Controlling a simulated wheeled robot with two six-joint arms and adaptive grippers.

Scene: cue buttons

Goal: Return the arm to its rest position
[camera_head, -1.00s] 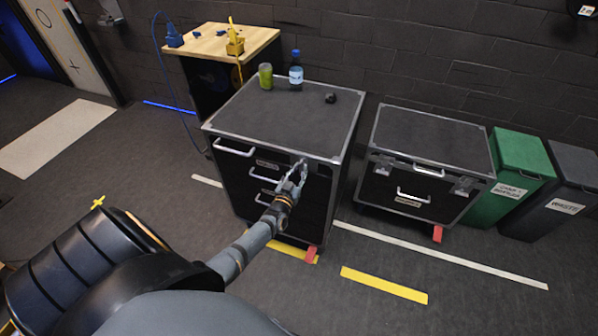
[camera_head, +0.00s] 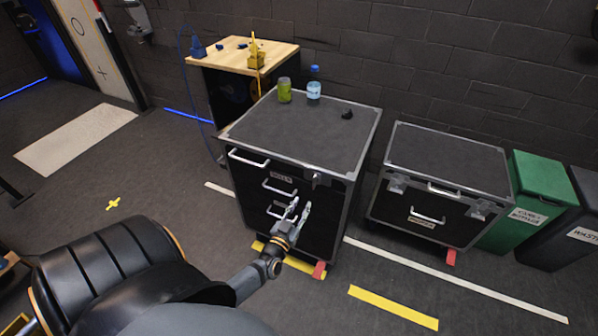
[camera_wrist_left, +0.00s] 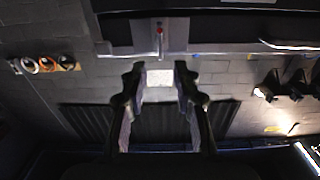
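My left arm reaches in from the lower left of the head view. My left gripper (camera_head: 299,209) is in front of the lower drawers of the tall black drawer case (camera_head: 300,130). Its two fingers are apart with nothing between them. In the left wrist view the gripper (camera_wrist_left: 160,78) also shows open and empty, with a dark case edge and a grey brick wall beyond. I cannot tell the exact gap between the gripper and the case front. My right gripper is not in view.
A green jar (camera_head: 285,90), a blue-capped bottle (camera_head: 314,88) and a small black object (camera_head: 347,114) stand on the tall case. A lower black case (camera_head: 445,155), a green bin (camera_head: 538,185) and a dark bin (camera_head: 578,215) stand to the right. The left floor is mostly open.

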